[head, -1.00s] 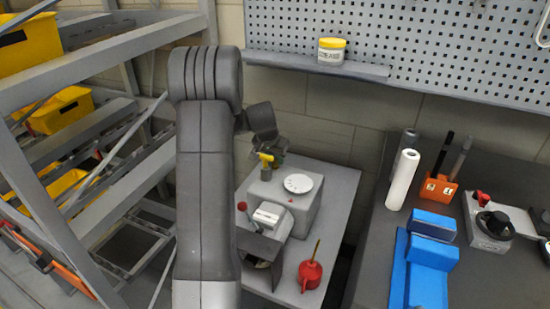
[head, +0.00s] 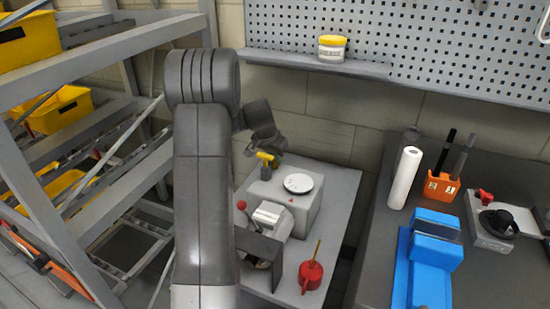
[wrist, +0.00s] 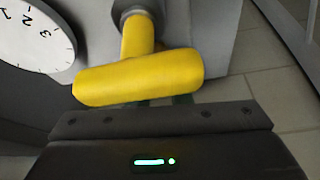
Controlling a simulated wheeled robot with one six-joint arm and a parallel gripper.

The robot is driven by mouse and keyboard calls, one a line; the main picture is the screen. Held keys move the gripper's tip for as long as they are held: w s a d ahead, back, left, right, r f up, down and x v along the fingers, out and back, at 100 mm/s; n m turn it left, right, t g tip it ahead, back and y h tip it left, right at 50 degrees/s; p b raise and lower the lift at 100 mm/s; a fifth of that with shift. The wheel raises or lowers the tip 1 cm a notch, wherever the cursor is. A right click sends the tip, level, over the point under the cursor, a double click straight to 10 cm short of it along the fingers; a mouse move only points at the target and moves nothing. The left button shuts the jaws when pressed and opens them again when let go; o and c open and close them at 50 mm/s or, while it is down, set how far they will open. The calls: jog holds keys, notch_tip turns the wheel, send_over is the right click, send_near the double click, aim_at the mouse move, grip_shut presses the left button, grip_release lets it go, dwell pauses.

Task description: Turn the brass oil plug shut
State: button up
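The brass oil plug (head: 265,157) shows as a yellow T-shaped handle on the left side of a grey box with a white dial. In the wrist view the plug (wrist: 140,78) is close up, its stem running up to the grey housing and its crossbar lying across the middle, tilted slightly. My gripper (head: 276,148) is right at the plug, on its far side in the head view. In the wrist view only its dark body and small bits of dark finger behind the crossbar show. The fingertips are mostly hidden, so I cannot tell whether they touch or grip the bar.
The white dial (head: 298,184) sits on the grey box (head: 313,203), close to the plug. A red oil can (head: 311,275) and a red-knobbed lever (head: 241,205) stand nearer. A grey rack (head: 110,205) with yellow bins is left; a dark bench (head: 380,255) is right.

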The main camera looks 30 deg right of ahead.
jog(key=shift+o, duration=0.9)
jog(key=v, duration=1.4)
jog(key=shift+w+d+p, duration=0.1)
jog(key=shift+d+p, duration=0.05)
jog(key=shift+p, duration=0.15)
jog(key=p, duration=0.6)
jog(key=shift+w+d+r, duration=0.1)
jog(key=shift+d+r, duration=0.1)
jog(key=shift+r, duration=0.1)
jog(key=shift+f+p, duration=0.1)
jog(key=shift+p, duration=0.5)
